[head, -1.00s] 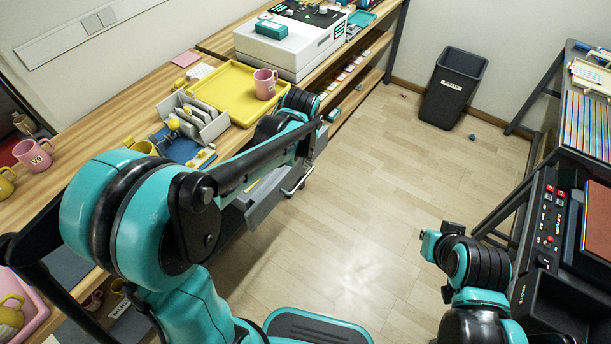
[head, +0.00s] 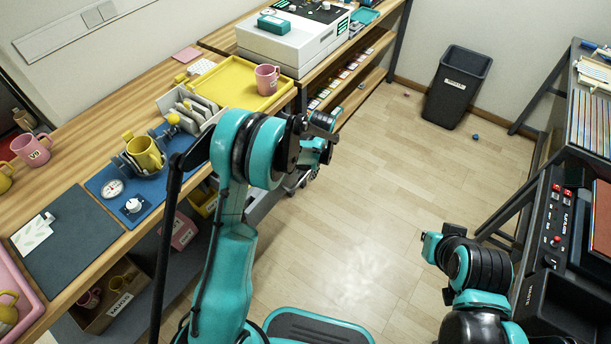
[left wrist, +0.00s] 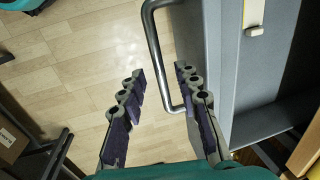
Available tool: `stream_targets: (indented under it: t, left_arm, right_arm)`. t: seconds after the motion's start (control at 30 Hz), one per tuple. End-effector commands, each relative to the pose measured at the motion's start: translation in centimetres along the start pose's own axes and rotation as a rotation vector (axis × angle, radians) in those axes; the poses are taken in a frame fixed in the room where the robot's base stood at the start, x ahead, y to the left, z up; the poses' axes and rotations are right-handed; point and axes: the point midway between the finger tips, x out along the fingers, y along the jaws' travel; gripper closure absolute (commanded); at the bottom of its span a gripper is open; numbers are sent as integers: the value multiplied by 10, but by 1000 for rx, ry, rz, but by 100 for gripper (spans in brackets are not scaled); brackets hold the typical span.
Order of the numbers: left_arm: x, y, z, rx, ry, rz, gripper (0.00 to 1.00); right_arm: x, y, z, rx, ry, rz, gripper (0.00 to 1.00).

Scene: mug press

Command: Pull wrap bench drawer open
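The grey drawer (left wrist: 225,60) stands pulled out from the bench in the left wrist view, its inside visible with a pale strip and a yellowish piece. A small grey part of it (head: 262,207) shows behind my left arm in the head view. Its metal bar handle (left wrist: 155,50) runs down between the fingers of my left gripper (left wrist: 160,78). The fingers are apart, with a gap to the bar; contact cannot be made out.
A black bin (head: 457,87) stands far back.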

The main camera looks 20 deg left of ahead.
Motion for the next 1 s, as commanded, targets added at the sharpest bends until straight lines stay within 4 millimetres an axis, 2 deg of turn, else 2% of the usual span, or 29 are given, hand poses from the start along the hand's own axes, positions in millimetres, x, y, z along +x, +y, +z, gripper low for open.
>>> stream_targets:
  t: [0.03, 0.1, 0.33, 0.37, 0.47, 0.5, 0.7, 0.83, 1.0]
  left_arm:
    - [9, 0, 0, -1, 0, 0, 68]
    - [13, 0, 0, 0, 0, 0, 68]
    - [13, 0, 0, 0, 1, 0, 68]
    - [13, 0, 0, 0, 1, 0, 70]
    - [13, 0, 0, 0, 1, 0, 96]
    - [13, 0, 0, 0, 1, 0, 100]
    - [13, 1, 0, 1, 1, 0, 100]
    - [9, 19, -1, 5, 2, 1, 100]
    - [2, 61, 0, 6, 3, 1, 100]
  right_arm:
    - [4, 0, 3, 0, 0, 0, 100]
    - [5, 0, 4, 0, 0, 0, 100]
    - [4, 0, 3, 0, 0, 0, 100]
    - [4, 0, 3, 0, 0, 0, 100]
    - [4, 0, 3, 0, 0, 0, 100]
    - [4, 0, 3, 0, 0, 0, 100]
    - [4, 0, 3, 0, 0, 0, 100]
    - [5, 0, 3, 0, 0, 0, 100]
    - [6, 0, 4, 0, 0, 0, 100]
